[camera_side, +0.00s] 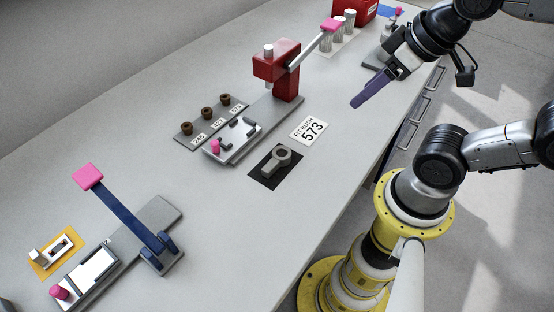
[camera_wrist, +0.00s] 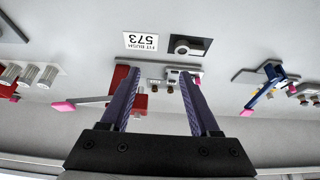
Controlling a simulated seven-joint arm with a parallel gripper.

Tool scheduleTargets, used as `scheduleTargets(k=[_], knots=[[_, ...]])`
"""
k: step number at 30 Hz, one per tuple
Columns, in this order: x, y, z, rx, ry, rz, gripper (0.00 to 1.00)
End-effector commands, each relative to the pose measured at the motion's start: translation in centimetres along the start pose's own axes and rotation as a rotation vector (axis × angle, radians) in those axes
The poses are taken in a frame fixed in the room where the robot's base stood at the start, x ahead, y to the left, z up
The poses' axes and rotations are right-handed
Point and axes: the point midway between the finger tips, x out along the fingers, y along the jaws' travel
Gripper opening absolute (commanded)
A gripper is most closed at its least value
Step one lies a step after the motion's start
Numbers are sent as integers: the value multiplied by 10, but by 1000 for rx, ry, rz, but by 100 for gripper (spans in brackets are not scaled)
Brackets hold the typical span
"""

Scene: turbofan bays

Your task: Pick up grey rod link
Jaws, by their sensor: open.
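The grey rod link (camera_side: 277,163) lies flat on a black mat (camera_side: 260,176) on the light grey table. Its thick ring end points toward the back right. In the wrist view the rod link (camera_wrist: 187,47) shows upside down near the top centre, beyond my fingertips. My gripper (camera_side: 356,103) is above the table at the upper right, apart from the rod link. In the wrist view my gripper (camera_wrist: 162,78) has its two purple fingers spread with nothing between them.
A card reading "FIT BUSH 573" (camera_side: 312,130) lies beside the mat. A red press (camera_side: 276,68) with a pink-tipped lever stands behind it, near a plate with brown bushes (camera_side: 207,113). A blue-levered fixture (camera_side: 130,215) stands front left. Table right of the mat is clear.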

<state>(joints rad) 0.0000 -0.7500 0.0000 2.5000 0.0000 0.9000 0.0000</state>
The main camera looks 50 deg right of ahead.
Motion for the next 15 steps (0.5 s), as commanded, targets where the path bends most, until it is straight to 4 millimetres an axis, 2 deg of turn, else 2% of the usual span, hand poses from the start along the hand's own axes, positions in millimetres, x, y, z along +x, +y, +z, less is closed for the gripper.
scheduleTargets(k=[5,8,11,15], knots=[[0,0,0,-33,-1,0,62],[-2,0,-1,-144,-2,0,62],[-8,0,-14,-338,2,0,62],[-2,-8,-43,-698,-60,-40,62]])
